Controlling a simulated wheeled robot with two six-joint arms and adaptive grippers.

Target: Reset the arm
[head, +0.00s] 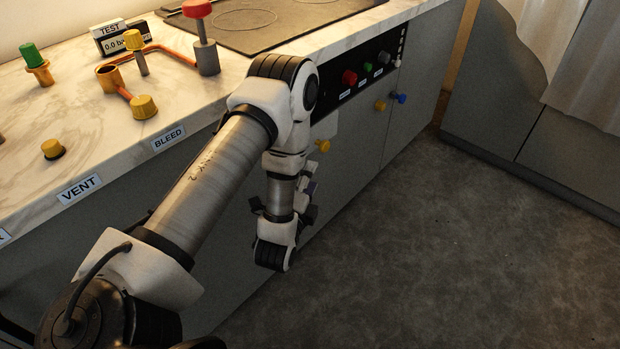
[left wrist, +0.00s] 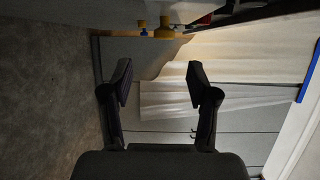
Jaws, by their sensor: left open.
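My left arm (head: 215,178) comes in from the lower left in the head view. It reaches up past the counter's front edge and folds down in front of the grey cabinet. My left gripper is mostly hidden behind its wrist in the head view. In the left wrist view the left gripper (left wrist: 158,82) is open, its two black fingers wide apart with nothing between them. My right gripper is in neither view.
The marble counter (head: 60,112) carries a red-topped valve (head: 197,10), a green knob (head: 31,53), several yellow knobs and a TEST gauge (head: 121,37). The cabinet front has a black control panel (head: 358,74) and a yellow knob (head: 323,145) near my arm. Grey floor (head: 450,260) is clear at right.

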